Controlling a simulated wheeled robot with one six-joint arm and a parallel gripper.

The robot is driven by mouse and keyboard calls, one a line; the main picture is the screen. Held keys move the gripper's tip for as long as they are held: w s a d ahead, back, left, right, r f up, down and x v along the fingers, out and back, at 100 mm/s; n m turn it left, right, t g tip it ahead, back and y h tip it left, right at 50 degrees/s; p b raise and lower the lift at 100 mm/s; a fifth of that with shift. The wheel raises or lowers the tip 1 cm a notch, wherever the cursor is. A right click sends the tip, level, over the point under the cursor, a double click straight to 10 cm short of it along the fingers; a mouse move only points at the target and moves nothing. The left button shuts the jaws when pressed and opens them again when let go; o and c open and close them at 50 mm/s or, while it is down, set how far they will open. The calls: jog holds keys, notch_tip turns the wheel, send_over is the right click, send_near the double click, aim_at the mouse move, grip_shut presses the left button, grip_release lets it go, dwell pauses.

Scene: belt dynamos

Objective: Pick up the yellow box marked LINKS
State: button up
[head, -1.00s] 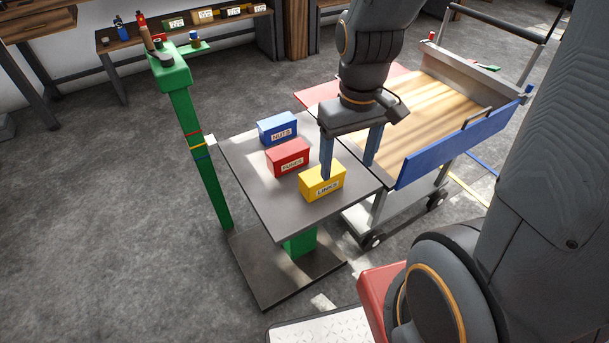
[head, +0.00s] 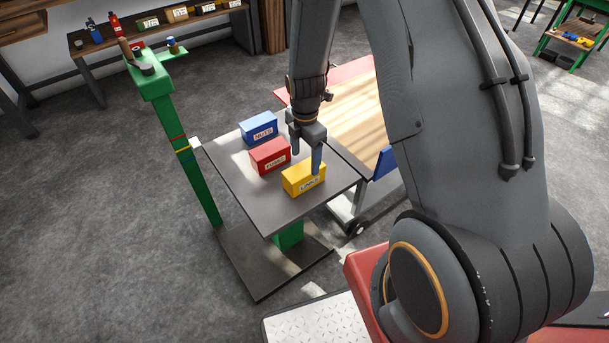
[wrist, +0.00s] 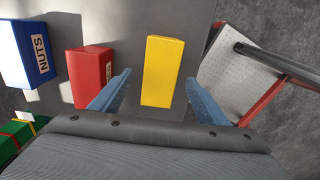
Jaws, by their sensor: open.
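The yellow box marked LINKS (head: 293,181) sits upright on the grey table (head: 258,213), nearest its front right corner. In the wrist view the yellow box (wrist: 163,72) appears between the two blue fingers of my gripper (wrist: 158,80), with a gap on each side. My gripper is open and holds nothing. Whether the fingertips reach below the box top, I cannot tell.
A red box marked FUSES (head: 268,156) stands close beside the yellow box, near the left finger in the wrist view. A blue box marked NUTS (head: 259,128) stands farther back. A green post (head: 190,150) rises left of the table. A wood-topped cart (head: 355,120) stands behind right.

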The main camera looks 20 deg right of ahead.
aim_at(304, 169)
jog(key=f, duration=0.2)
jog(key=f+p, duration=0.2)
jog(key=f, duration=0.1)
jog(key=shift+s+a+f, duration=0.2)
jog(key=shift+a+f, duration=0.05)
jog(key=shift+f, duration=0.1)
jog(key=shift+w+f, duration=0.1)
jog(key=shift+f, duration=0.5)
jog(key=c, duration=1.6)
